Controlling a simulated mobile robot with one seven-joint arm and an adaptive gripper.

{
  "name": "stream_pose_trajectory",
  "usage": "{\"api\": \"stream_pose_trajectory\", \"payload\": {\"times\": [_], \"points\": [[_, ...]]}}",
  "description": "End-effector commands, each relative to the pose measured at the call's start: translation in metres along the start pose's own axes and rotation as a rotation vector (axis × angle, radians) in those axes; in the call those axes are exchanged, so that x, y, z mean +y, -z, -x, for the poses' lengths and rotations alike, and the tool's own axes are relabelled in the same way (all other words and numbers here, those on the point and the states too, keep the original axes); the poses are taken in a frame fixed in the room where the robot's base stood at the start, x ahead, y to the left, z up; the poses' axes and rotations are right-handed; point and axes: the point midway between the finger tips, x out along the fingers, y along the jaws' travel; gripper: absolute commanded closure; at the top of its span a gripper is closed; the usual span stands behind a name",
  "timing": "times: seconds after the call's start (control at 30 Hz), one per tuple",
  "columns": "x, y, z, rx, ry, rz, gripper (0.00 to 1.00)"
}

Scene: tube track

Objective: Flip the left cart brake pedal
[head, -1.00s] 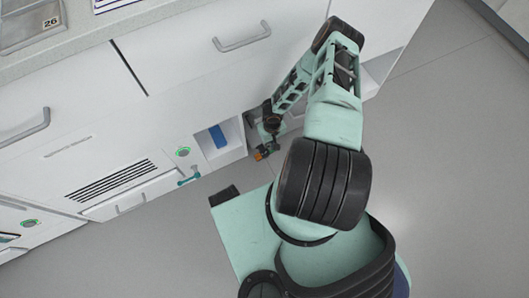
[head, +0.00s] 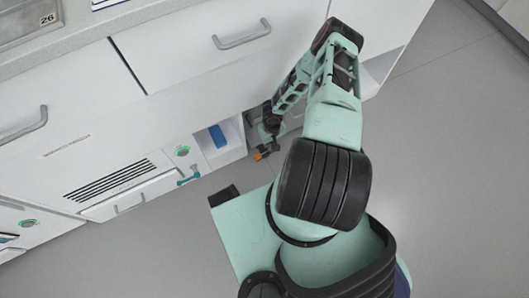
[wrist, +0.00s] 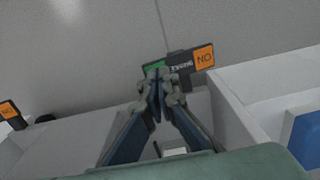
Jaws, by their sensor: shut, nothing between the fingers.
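A brake pedal (wrist: 180,64) shows in the wrist view as a dark bar with a green patch on one end and an orange "NO" patch (wrist: 203,58) on the other. In the head view its orange end (head: 260,155) shows low at the cabinet front, by the floor. My gripper (wrist: 157,82) is shut and empty, its tips right at the pedal near the green end; I cannot tell whether they touch. In the head view my gripper (head: 268,141) is small and partly lost against the dark recess. A second orange "NO" patch (wrist: 8,109) shows at the wrist view's left edge.
A blue block (head: 217,136) sits in an open white bay beside the pedal; it also shows in the wrist view (wrist: 305,138). A teal handle (head: 188,177) sticks out further left. White cabinets (head: 80,110) line the wall. Grey floor (head: 455,190) is clear at right.

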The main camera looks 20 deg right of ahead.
Motion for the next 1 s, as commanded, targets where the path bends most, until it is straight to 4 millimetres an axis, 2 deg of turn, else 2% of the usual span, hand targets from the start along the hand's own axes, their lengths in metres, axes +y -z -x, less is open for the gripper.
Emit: {"api": "stream_pose_trajectory", "payload": {"times": [1.0], "points": [[-0.001, 0.000, -0.016, 0.000, 0.001, 0.000, 1.00]]}}
